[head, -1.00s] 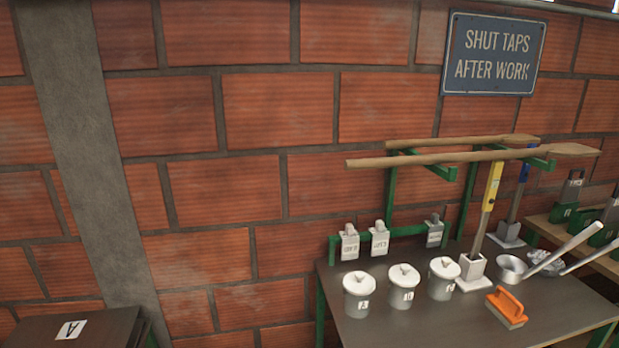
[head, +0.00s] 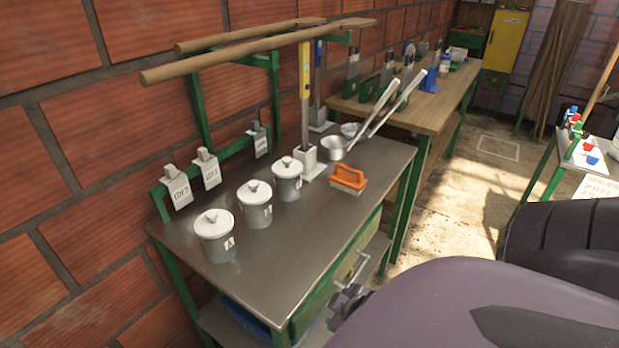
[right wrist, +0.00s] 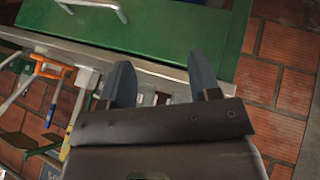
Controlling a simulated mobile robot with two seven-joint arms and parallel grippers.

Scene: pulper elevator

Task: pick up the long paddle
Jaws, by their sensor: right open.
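Two wooden paddles lie side by side across a green wall rack above the metal bench in the head view. The nearer, longer paddle (head: 245,48) has its round shaft end toward me and its broader end at the far right. The shorter paddle (head: 240,37) lies behind it, closer to the brick wall. My right gripper (right wrist: 163,80) is open and empty in the right wrist view, its two fingers pointing toward a green drawer front. It is below the rack and apart from the paddles. My left gripper is not in view.
The metal bench (head: 215,277) holds lidded pots (head: 255,207), an orange-handled brush (head: 347,180), ladles (head: 372,120) and upright yellow- and blue-handled tools. The green drawer (right wrist: 170,32) has a metal handle. A wooden bench (head: 410,92) stands beyond. Open floor (head: 455,205) lies right.

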